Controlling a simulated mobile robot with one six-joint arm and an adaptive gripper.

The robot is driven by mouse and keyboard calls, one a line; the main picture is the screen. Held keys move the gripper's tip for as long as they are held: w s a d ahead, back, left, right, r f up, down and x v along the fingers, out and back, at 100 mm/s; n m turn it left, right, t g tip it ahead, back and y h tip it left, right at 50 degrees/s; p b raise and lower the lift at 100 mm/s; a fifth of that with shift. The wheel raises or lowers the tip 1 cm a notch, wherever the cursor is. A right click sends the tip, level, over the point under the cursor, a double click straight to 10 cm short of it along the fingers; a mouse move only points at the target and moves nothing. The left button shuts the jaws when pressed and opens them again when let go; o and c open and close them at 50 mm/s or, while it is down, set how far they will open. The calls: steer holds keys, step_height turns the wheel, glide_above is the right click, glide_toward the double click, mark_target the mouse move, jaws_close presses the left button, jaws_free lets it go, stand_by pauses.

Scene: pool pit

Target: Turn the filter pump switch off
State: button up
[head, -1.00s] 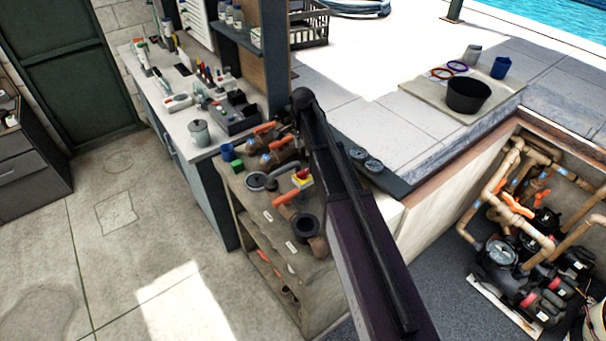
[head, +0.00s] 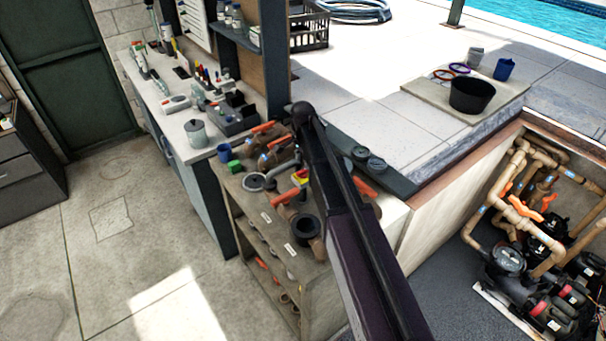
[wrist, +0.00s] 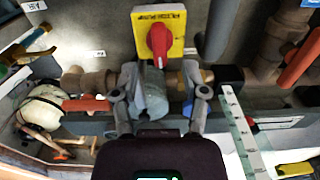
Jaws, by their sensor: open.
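In the wrist view, a yellow switch plate (wrist: 176,18) with a red rotary knob (wrist: 158,40) is at the top centre. Lettering on the plate looks like a pump label, but is not clear. The knob's grip bar stands roughly upright in the picture. My gripper (wrist: 158,92) is open below it, fingers apart on either side of a grey cylindrical part. The fingertips are clear of the knob. In the head view, the small yellow and red switch (head: 300,177) sits on the shelf unit beside my arm, partly covered. My gripper is hidden there.
The shelf unit (head: 245,215) holds several pipes and valves with orange handles. A black ring-shaped fitting (head: 305,229) is close to my arm. In the wrist view, pipes (wrist: 275,45) crowd the right. Open concrete floor (head: 140,235) lies left; the pump pit (head: 425,300) is right.

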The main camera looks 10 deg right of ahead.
mark_target(303, 170)
steer(key=shift+f+b, duration=1.75)
steer(key=shift+f, duration=0.25)
jaws_close()
